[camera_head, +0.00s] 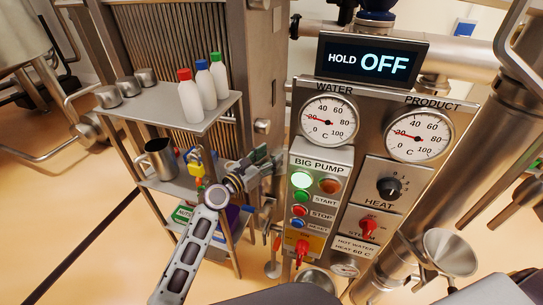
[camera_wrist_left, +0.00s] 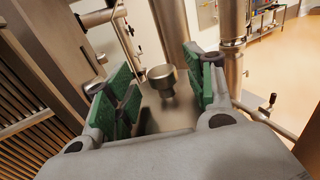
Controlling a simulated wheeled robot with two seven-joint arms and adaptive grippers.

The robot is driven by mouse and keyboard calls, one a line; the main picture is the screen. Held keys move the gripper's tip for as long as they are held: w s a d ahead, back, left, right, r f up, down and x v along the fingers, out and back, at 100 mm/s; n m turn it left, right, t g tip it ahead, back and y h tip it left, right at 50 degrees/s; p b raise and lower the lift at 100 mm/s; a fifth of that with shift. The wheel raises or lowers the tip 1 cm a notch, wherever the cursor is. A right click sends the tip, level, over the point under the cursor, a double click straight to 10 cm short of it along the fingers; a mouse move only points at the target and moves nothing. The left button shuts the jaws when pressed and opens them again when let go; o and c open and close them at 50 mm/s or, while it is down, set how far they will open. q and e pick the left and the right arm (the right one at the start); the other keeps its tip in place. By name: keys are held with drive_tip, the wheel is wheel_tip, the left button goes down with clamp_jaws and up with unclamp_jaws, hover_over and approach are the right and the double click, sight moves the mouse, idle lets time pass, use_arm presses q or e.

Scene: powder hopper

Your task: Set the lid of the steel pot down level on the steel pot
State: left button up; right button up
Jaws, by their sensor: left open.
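My left gripper (camera_head: 264,168) reaches in from the lower left, between the shelf rack and the control panel. In the left wrist view the gripper (camera_wrist_left: 164,92) is open, its green pads well apart. A small steel piece with a wide round top (camera_wrist_left: 161,78) shows between the pads, standing up from a grey metal surface. I cannot tell whether it is the lid's knob or whether it touches the pads. A round steel vessel (camera_head: 318,279) shows partly below the panel; I cannot tell whether it is the pot. My right gripper is not in view.
The shelf rack (camera_head: 165,104) holds several bottles and steel cups, with a steel jug (camera_head: 159,159) lower down. The control panel (camera_head: 318,190) stands close right of my gripper. A steel funnel (camera_head: 452,252) and thick pipes (camera_head: 445,175) fill the right side.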

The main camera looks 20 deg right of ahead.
use_arm(q)
drive_tip(key=v, duration=1)
drive_tip(key=shift+s+a, duration=0.2)
idle(0.9)
